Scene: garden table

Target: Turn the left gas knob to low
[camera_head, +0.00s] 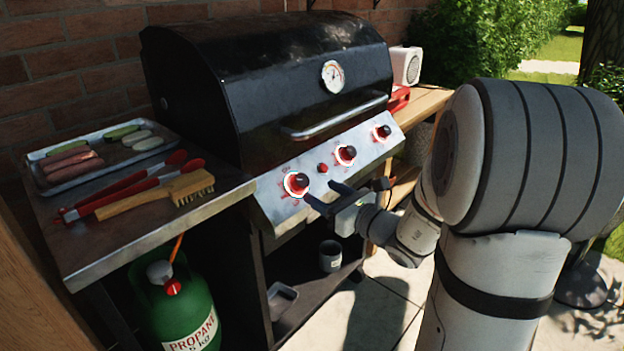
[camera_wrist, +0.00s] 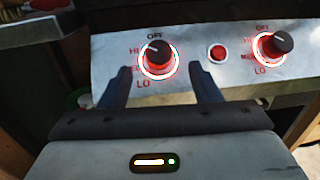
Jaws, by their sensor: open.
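The left gas knob (camera_head: 297,183) is a dark knob on a red, glowing ring at the left end of the grill's steel front panel. In the wrist view the same left knob (camera_wrist: 158,54) has OFF printed above it, HI and another mark to its left and LO below. Its pointer mark leans to the upper left, between OFF and HI. My gripper (camera_head: 322,196) is open just in front of the panel. In the wrist view my gripper's fingers (camera_wrist: 163,78) stand on either side of the left knob, slightly below it. I cannot tell whether they touch it.
A red button (camera_wrist: 217,53) and another glowing knob (camera_wrist: 272,45) are to the right. The black grill lid (camera_head: 265,80) is closed. Tongs and a wooden brush (camera_head: 160,192) lie on the left shelf by a food tray (camera_head: 40,155). A green propane bottle (camera_head: 178,305) stands below.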

